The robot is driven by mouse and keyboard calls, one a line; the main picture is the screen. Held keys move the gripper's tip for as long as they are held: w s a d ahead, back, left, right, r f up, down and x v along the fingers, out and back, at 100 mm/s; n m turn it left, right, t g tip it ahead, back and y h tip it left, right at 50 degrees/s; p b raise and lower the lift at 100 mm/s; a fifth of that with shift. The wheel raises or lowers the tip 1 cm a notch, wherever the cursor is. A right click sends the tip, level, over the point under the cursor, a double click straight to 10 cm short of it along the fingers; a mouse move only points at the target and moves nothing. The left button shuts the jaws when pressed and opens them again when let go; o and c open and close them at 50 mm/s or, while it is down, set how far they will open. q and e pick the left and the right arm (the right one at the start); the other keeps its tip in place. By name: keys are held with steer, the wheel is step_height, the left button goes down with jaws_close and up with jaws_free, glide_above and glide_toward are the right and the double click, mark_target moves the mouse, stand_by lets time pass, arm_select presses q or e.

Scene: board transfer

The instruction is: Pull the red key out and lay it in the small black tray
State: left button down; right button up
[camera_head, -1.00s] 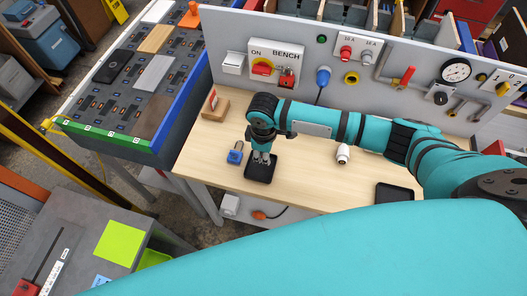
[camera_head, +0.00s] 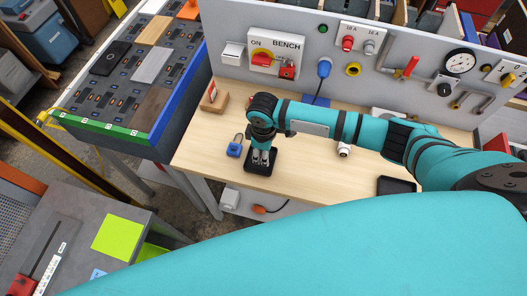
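My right gripper (camera_head: 262,157) points down over the small black tray (camera_head: 250,169) at the front left of the wooden bench. Its two pale fingertips are at the tray, close together; I cannot tell whether they touch it or hold anything. I cannot make out the red key. On the grey panel, a red padlock-like piece (camera_head: 287,70) sits beside the yellow and red switch (camera_head: 262,58) marked BENCH. My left gripper is not in view.
A blue padlock (camera_head: 235,149) stands left of the tray. A wooden block with a red and white tag (camera_head: 213,98) is behind it. A white plug-like piece (camera_head: 344,149) and another black tray (camera_head: 396,186) lie to the right. Bare bench lies between the trays.

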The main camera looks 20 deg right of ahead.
steer(key=shift+r, duration=0.3)
step_height(320, 180, up, 12)
steer(key=shift+f, duration=0.25)
steer(key=shift+f, duration=0.1)
stand_by(0.6)
